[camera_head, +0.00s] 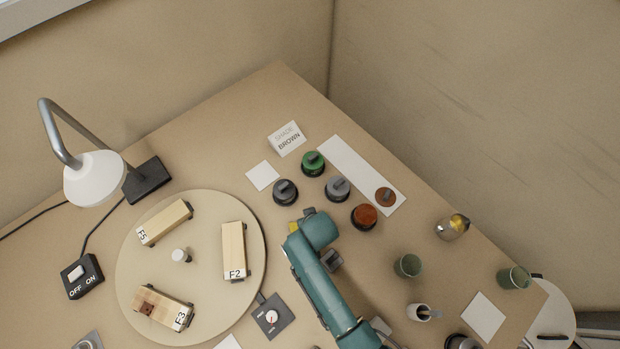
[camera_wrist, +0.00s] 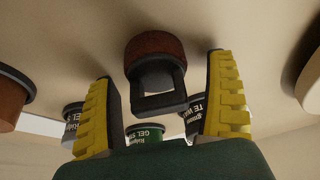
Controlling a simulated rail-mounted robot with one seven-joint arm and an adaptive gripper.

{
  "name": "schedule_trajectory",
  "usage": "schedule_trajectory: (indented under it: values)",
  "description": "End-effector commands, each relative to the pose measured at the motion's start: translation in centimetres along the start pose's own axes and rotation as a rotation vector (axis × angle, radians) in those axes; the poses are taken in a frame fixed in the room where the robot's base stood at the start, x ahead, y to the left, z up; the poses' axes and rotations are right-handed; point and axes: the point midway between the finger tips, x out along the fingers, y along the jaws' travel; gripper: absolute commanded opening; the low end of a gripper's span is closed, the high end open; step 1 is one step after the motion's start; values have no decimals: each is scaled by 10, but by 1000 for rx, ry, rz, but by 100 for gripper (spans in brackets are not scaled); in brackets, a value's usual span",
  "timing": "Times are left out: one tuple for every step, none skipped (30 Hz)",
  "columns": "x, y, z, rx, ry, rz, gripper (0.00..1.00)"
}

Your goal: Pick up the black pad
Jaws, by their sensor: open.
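In the wrist view a round pad (camera_wrist: 157,92) with a dark reddish-brown body and a square black grip stands between my fingers. Gaps show on both sides, so neither finger seems to touch it. My gripper (camera_wrist: 160,72) is open, with yellow ridged fingers either side of the grip. In the head view my gripper (camera_head: 300,220) is low over the bench, right of the turntable. The pad is hidden or too small to make out there.
Beyond my gripper stand a green pot (camera_head: 313,162), a grey pot (camera_head: 337,188) and a brown pot (camera_head: 363,216). A small brown disc (camera_head: 386,195) lies on a white strip (camera_head: 345,165). The turntable (camera_head: 190,215) carries wooden blocks. Green cups (camera_head: 408,266) stand right.

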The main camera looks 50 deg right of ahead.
Motion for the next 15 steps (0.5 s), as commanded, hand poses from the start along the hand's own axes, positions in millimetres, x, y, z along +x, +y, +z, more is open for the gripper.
schedule_trajectory:
  values:
    - [0, 0, 0, 0, -1, 0, 87]
    - [-1, 0, 0, 0, -1, 0, 87]
    - [-1, 0, 0, 0, -1, 0, 82]
    - [-1, 0, 0, 0, -1, 0, 77]
    - [-1, 0, 0, 0, -1, 0, 71]
    - [-1, 0, 0, 0, -1, 0, 63]
    - [-1, 0, 0, 0, -1, 0, 57]
    - [-1, 0, 0, 0, -1, 0, 52]
    - [-1, 0, 0, 0, -1, 0, 44]
    - [-1, 0, 0, 0, -1, 0, 38]
    - [-1, 0, 0, 0, -1, 0, 33]
    - [-1, 0, 0, 0, -1, 0, 25]
    - [-1, 0, 0, 0, -1, 0, 24]
    - [-1, 0, 0, 0, -1, 0, 24]
    - [-1, 0, 0, 0, -1, 0, 24]
